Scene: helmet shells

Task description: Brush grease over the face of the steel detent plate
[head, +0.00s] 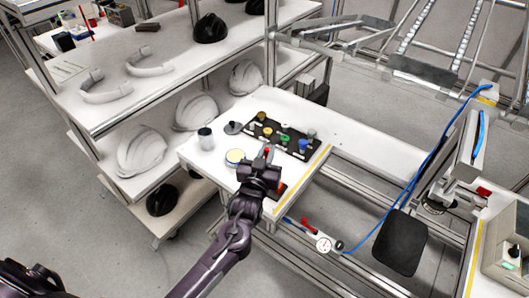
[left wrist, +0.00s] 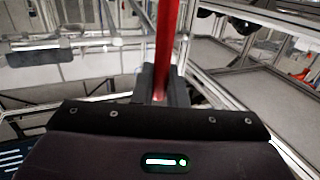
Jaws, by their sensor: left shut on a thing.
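My left gripper (head: 267,158) is over the white worktop, shut on a red-handled tool. The red handle (left wrist: 167,40) stands up between the fingers in the left wrist view; its working end is hidden, so I cannot tell if it touches anything. A round tin with a pale yellow top (head: 235,157) sits just left of the gripper. A dark grey disc with a raised middle (head: 233,127) lies farther back. I cannot make out for sure which thing is the steel detent plate. My right gripper is not in view.
A black mat (head: 262,128) with several coloured knob-like parts lies behind and right of the gripper. Shelves with white helmet shells (head: 142,150) are at left. The worktop (head: 345,132) is clear at right.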

